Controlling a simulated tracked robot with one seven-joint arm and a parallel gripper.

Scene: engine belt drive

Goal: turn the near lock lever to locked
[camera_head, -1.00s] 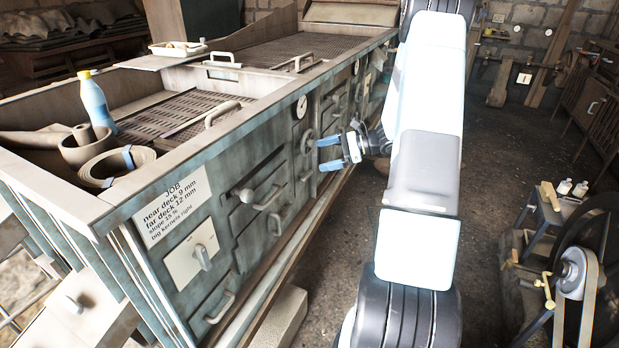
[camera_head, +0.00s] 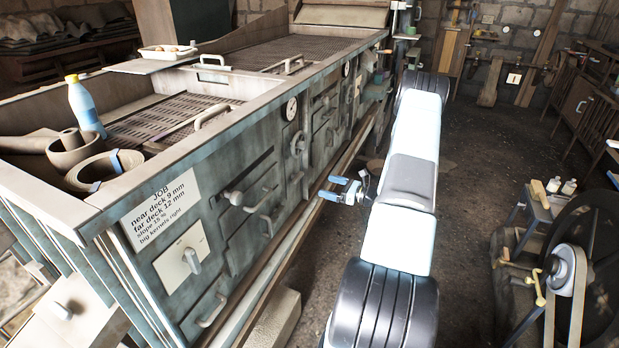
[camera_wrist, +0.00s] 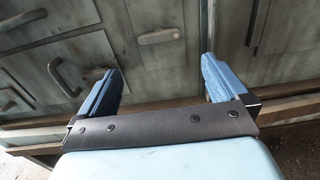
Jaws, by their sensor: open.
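The near part of the machine's green front carries a lever with a pale round knob (camera_head: 235,197) on a door, and a pale plate with a small upright lever (camera_head: 191,260) below the job card. I cannot tell for sure which is the near lock lever, nor read a locked mark. My gripper (camera_head: 333,189) is open and empty, out in front of the machine, to the right of these levers and apart from the front. In the wrist view both blue fingers of my gripper (camera_wrist: 158,70) are spread, with a bent handle (camera_wrist: 62,78) and a bar handle (camera_wrist: 160,36) beyond them.
A pale block (camera_head: 274,318) lies on the floor below. A belt wheel (camera_head: 568,268) stands at right. The floor between is clear.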

